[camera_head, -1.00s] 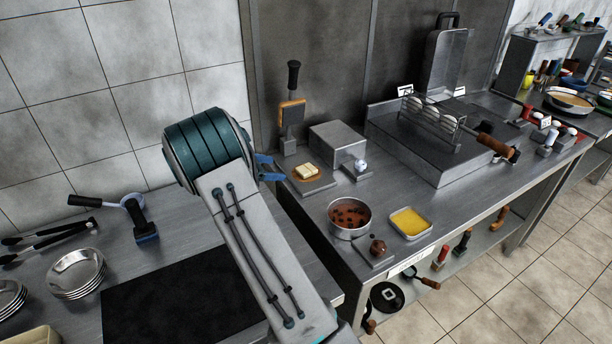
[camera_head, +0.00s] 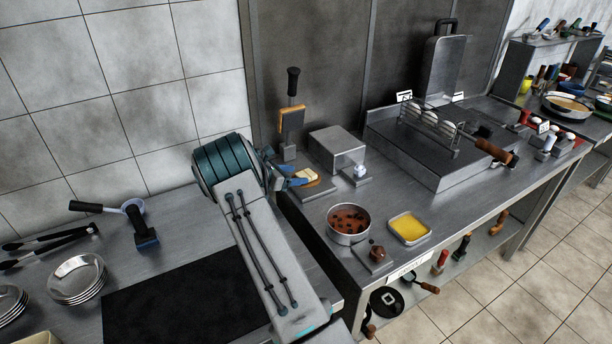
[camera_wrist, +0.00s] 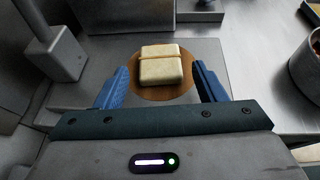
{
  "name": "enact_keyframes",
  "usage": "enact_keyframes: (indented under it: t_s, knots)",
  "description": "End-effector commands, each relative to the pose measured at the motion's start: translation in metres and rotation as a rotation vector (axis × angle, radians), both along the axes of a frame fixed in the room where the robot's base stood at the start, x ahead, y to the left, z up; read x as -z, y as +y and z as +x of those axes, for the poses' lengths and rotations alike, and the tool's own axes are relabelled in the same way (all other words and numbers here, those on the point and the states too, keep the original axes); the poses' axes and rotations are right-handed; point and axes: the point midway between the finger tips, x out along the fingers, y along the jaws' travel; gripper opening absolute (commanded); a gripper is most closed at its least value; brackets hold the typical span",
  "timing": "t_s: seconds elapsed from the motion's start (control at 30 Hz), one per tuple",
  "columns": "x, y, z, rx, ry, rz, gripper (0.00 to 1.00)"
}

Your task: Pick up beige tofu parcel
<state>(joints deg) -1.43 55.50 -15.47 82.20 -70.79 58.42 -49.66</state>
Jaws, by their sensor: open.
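The beige tofu parcel (camera_wrist: 161,66) is a small block with a band around it. It lies on a round brown mat (camera_wrist: 187,90) on a grey slab (camera_wrist: 209,58). In the wrist view my gripper (camera_wrist: 160,84) is open, with one blue finger on each side of the parcel and slightly nearer the camera. I see gaps between the fingers and the parcel. In the head view the parcel (camera_head: 306,175) shows just right of my gripper (camera_head: 290,180), partly covered by it.
A metal block (camera_head: 338,148) stands behind the parcel, and an upright black-handled tool (camera_head: 292,110) stands at the back left. A round pan of reddish-brown filling (camera_head: 348,222) and a yellow tray (camera_head: 409,228) are nearer the front edge.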

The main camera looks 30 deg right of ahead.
Motion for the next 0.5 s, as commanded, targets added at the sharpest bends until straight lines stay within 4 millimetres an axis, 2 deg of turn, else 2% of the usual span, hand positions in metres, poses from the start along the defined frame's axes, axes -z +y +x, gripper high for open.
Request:
enact_keyframes:
  t_s: [0.23, 0.5]
  knots:
    - [0.010, -0.036, 0.001, 0.003, 0.001, 0.001, 0.64]
    - [0.014, -0.041, 0.002, -0.001, 0.000, 0.001, 0.64]
